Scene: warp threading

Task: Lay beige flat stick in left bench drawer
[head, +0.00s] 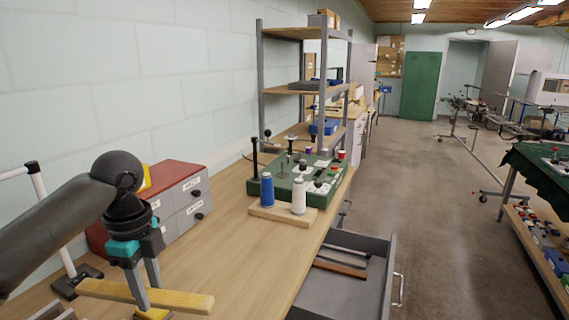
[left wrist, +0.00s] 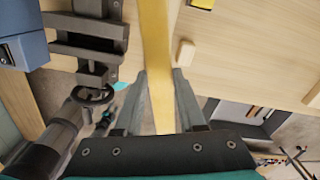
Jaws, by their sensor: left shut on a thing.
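My left gripper (head: 146,290) is shut on the beige flat stick (head: 190,301) and holds it level over the workbench at the lower left. In the left wrist view the stick (left wrist: 156,60) runs up from between the two fingers (left wrist: 157,112). The bench drawer (head: 378,300) stands open at the bench's front edge, right of the gripper and apart from it. It also shows in the left wrist view (left wrist: 240,118). In it lie a brown strip (head: 342,268) and a darker one. My right gripper is not in view.
A wooden base with a blue spool (head: 267,189) and a white spool (head: 298,195) stands on the bench, before a green tray (head: 262,188) with several upright items. A red-topped drawer box (head: 180,205) stands by the wall. Bench surface (head: 240,255) between gripper and drawer is clear.

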